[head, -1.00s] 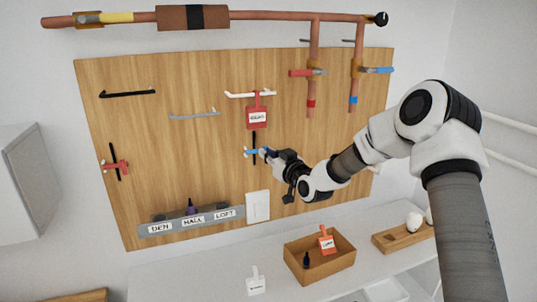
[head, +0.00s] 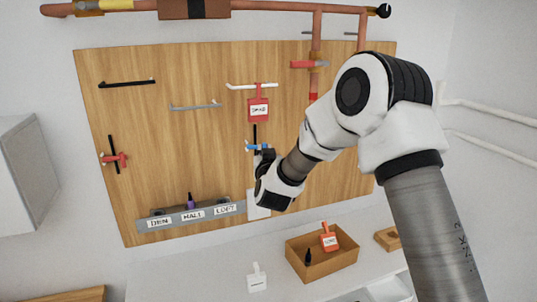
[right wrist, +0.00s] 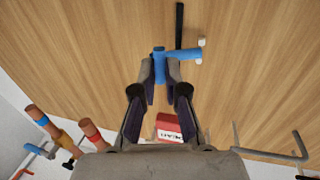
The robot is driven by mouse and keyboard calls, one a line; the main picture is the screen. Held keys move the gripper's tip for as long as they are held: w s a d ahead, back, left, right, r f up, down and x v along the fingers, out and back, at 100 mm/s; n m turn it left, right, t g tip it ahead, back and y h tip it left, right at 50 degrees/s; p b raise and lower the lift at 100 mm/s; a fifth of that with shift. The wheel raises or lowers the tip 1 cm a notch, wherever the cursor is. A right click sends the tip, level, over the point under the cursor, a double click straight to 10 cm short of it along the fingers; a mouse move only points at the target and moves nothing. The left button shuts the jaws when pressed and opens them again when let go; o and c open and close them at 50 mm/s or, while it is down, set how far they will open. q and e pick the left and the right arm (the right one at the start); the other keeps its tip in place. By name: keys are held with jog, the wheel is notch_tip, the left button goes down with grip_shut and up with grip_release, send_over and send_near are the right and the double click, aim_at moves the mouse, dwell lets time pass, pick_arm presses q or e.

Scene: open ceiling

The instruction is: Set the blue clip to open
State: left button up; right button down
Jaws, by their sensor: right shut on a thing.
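The blue clip (head: 250,147) sits on a short black bar (head: 255,131) on the wooden board, below a red tag. In the right wrist view the blue clip (right wrist: 183,55) lies across the end of the black bar (right wrist: 179,25), with a whitish piece by its right end. My right gripper (right wrist: 160,72) is shut on the near part of the blue clip. In the head view my right gripper (head: 264,153) is mostly hidden behind its own wrist, just right of the clip. My left gripper is not in view.
A red tag (head: 258,109) hangs from a white hook above the clip. A red clip (head: 114,159) is on another black bar at left. A labelled grey rail (head: 191,216) is below. A wooden box (head: 340,262) with a red tag stands on the counter.

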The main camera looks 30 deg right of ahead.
jog(key=shift+w+a+m+g+h+p, duration=0.15)
jog(key=shift+a+m+g+h+p, duration=0.65)
jog(key=shift+m+g+h, duration=0.95)
jog(key=shift+w+a+m+g+h+p, duration=0.1)
jog(key=shift+a+m+g+h+p, duration=0.4)
jog(key=shift+a+m+g+h, duration=1.15)
jog(key=shift+w+a+m+g+h+p, duration=0.15)
jog(key=shift+a+m+g+h+p, duration=0.35)
jog(key=shift+m+g+h, duration=1.3)
jog(key=shift+d+n+g+y, duration=0.15)
jog(key=shift+n+g+y, duration=0.15)
jog(key=shift+g+y, duration=0.35)
jog(key=c, duration=1.2)
grip_release()
jog(key=shift+w, duration=0.1)
jog(key=v, duration=1.2)
